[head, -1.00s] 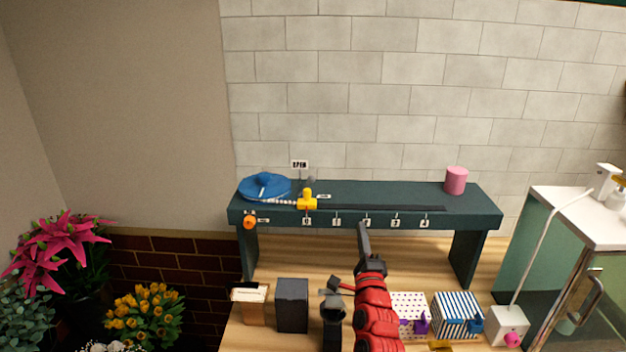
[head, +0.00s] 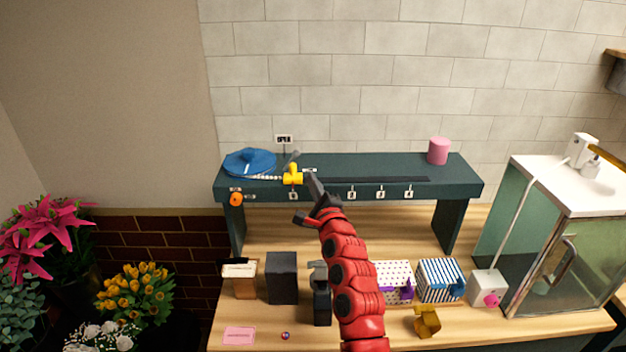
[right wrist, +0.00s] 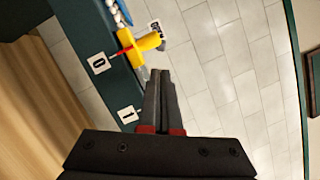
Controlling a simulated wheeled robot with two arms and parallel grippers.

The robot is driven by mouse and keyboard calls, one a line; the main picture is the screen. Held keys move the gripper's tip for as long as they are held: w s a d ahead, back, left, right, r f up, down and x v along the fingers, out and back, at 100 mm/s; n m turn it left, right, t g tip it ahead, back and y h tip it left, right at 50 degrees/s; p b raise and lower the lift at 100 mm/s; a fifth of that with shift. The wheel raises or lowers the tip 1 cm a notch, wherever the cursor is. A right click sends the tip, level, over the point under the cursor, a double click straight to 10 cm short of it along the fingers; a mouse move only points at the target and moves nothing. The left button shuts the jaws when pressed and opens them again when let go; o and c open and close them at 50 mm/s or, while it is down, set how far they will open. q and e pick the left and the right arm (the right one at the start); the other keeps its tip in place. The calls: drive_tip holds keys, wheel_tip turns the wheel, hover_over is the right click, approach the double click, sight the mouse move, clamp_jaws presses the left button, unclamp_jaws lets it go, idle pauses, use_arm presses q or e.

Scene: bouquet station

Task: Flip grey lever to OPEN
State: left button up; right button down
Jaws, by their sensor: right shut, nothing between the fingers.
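The grey lever (head: 292,157) is a small grey piece on top of the dark green shelf (head: 380,165), just behind the yellow slider. The OPEN sign (head: 284,139) stands behind it. A second small label (head: 310,170) lies to its right, too small to read. My right gripper (head: 311,177) is shut and empty, its tips just right of the yellow slider (head: 293,175) and in front of the lever, apparently apart from it. In the right wrist view the shut fingers (right wrist: 159,75) point toward the yellow slider (right wrist: 144,43). My left gripper is not in view.
A blue disc (head: 250,162) lies on the shelf's left end and a pink cylinder (head: 438,151) stands at its right. Number tags line the front edge. Boxes, including a dark block (head: 282,278), stand on the wooden counter below. A glass-fronted cabinet (head: 560,240) is at right.

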sight(290, 162)
drive_tip(key=b+x, duration=0.1)
drive_tip(key=x, duration=0.5)
drive_tip(key=shift+b+x, duration=0.5)
drive_tip(key=shift+x, duration=0.35)
drive_tip(key=shift+w, duration=0.1)
